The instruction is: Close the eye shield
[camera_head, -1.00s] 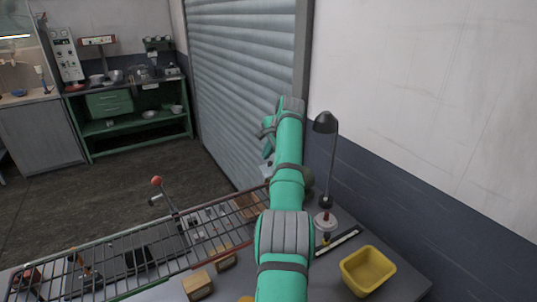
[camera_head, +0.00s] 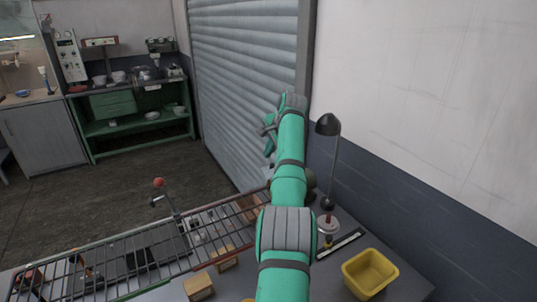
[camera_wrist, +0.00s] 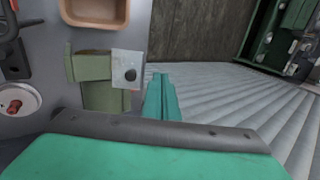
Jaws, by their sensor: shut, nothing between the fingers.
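In the wrist view, a green bench machine (camera_wrist: 90,67) stands on the grey bench. A pale grey plate (camera_wrist: 122,60) with a dark round spot sits at its right side; it looks like the eye shield, but I cannot tell its angle. My gripper (camera_wrist: 160,85) is shut and empty, just right of the plate. I cannot tell whether it touches the plate. In the head view, my gripper (camera_head: 268,132) is at the far end of the arm, in front of the shutter. The machine is mostly hidden behind my arm there.
A desk lamp (camera_head: 329,125) and a yellow bin (camera_head: 370,273) stand right of my arm. A wire rack (camera_head: 150,246) runs along the left, near wooden blocks (camera_head: 199,285). A brown tray (camera_wrist: 95,22) lies beyond the machine. Open floor lies past the bench.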

